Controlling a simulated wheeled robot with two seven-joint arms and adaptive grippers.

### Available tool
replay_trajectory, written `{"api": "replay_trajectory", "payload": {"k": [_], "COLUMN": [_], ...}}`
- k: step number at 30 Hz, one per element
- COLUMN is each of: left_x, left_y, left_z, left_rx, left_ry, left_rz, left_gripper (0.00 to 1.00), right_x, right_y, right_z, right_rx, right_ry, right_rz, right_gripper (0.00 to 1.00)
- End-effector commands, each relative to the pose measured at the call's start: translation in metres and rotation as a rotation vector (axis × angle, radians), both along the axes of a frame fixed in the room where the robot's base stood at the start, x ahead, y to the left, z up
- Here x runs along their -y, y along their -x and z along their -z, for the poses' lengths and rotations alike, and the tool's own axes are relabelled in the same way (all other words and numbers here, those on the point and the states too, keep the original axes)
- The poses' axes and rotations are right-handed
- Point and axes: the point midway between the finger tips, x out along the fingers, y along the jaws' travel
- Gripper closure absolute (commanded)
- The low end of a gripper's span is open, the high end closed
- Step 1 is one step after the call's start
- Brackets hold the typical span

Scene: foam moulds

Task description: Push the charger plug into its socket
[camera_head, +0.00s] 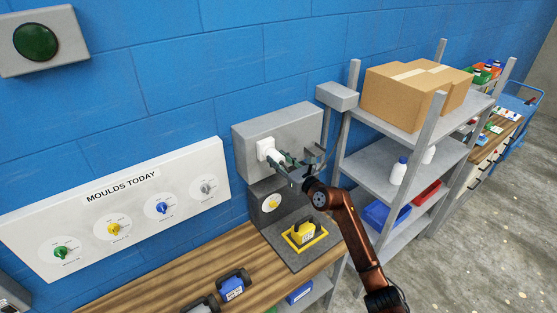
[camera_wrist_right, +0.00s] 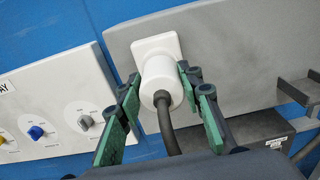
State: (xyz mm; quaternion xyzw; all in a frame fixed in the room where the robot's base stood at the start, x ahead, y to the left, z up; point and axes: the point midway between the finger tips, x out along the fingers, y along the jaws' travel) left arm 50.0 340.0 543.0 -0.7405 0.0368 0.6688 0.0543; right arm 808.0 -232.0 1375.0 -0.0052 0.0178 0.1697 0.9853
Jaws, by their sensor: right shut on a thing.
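The white charger plug (camera_wrist_right: 161,82) shows in the right wrist view, with a dark cable (camera_wrist_right: 167,128) running from its back toward the camera. My right gripper (camera_wrist_right: 158,80) is shut on the plug, one green-padded finger on each side. The plug's front faces the white square socket plate (camera_wrist_right: 150,44) on a grey wall panel. It overlaps the plate, and I cannot tell whether any gap is left between them. In the head view my right gripper (camera_head: 278,158) is at the white socket and plug (camera_head: 266,147). My left gripper is not in view.
A grey bracket (camera_head: 315,156) stands out from the panel right of my gripper. Below is a yellow mould (camera_head: 304,232) on a grey stand. A shelf rack (camera_head: 384,164) with boxes and bottles stands to the right. A dial board (camera_head: 128,207) hangs to the left.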

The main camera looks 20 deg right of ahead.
Motion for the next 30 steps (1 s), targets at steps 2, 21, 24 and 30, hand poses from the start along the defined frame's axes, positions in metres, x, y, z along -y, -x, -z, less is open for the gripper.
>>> {"api": "replay_trajectory", "payload": {"k": [2,21,24,30], "left_x": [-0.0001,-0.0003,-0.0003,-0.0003], "left_y": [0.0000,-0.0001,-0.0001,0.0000], "left_z": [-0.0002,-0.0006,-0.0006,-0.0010], "left_rx": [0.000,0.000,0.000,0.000], "left_ry": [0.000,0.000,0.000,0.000], "left_rz": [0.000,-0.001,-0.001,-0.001], "left_gripper": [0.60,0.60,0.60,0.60], "right_x": [-0.0003,-0.0019,-0.0019,-0.0024], "right_y": [-0.0010,-0.0049,-0.0049,-0.0061], "right_z": [-0.0012,-0.0009,-0.0010,-0.0012], "right_rx": [0.002,0.002,0.002,0.002], "right_ry": [-0.001,-0.001,-0.001,-0.001], "right_rz": [0.000,0.000,0.000,0.000], "right_gripper": [1.00,1.00,1.00,1.00]}}
